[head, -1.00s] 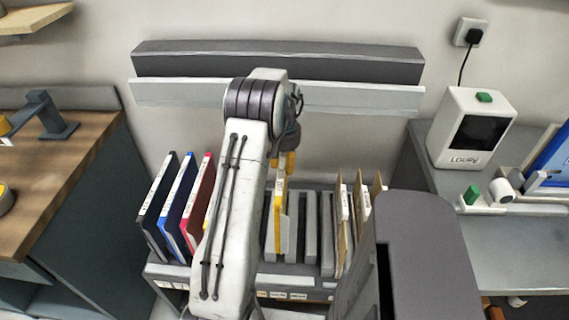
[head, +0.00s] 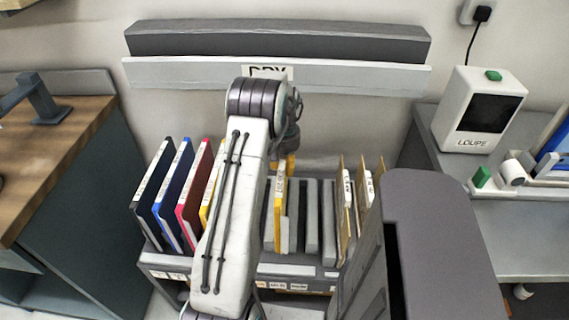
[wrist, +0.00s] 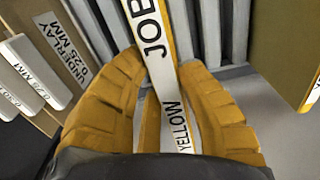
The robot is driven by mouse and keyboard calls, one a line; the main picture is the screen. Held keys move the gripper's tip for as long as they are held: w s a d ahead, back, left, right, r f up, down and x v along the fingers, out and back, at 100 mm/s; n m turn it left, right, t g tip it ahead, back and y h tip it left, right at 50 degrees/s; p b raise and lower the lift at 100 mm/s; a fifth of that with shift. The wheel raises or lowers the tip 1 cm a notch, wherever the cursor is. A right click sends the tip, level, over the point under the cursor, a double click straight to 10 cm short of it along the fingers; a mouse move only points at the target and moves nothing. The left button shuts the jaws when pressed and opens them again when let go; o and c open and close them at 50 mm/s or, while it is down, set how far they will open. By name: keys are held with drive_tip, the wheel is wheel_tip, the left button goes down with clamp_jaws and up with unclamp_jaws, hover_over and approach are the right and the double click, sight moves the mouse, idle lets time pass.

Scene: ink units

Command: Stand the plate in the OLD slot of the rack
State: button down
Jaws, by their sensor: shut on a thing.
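The plate (head: 280,205) stands upright with a yellow face and a white edge. In the wrist view the plate (wrist: 172,78) has edge lettering "JOB" and "YELLOW". My gripper (wrist: 162,65), with orange-yellow fingers, is shut on this edge. In the head view my gripper (head: 291,160) is at the plate's top, partly behind my arm. The grey rack (head: 312,225) has upright dividers. The plate's lower part is down among them; I cannot tell whether it rests on the bottom. Small labels (head: 298,286) line the rack's front, too small to read, so I cannot pick out the OLD slot.
Black, blue (head: 173,195), red and another yellow plate (head: 208,198) stand at the rack's left. Tan sheets (head: 363,195) with white tabs stand at its right. A grey shelf (head: 280,75) with a partly hidden "DRY" sign runs above. A LOUPE box (head: 481,110) stands right.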

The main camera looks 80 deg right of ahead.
drive_tip(key=shift+f+b, duration=1.6)
drive_tip(key=shift+f, duration=1.3)
drive_tip(key=c, duration=0.9)
unclamp_jaws()
drive_tip(key=shift+o, duration=0.2)
wheel_tip(320, 180, up, 12)
drive_tip(key=shift+a, duration=0.1)
wheel_tip(320, 180, up, 5)
drive_tip(key=p, duration=0.4)
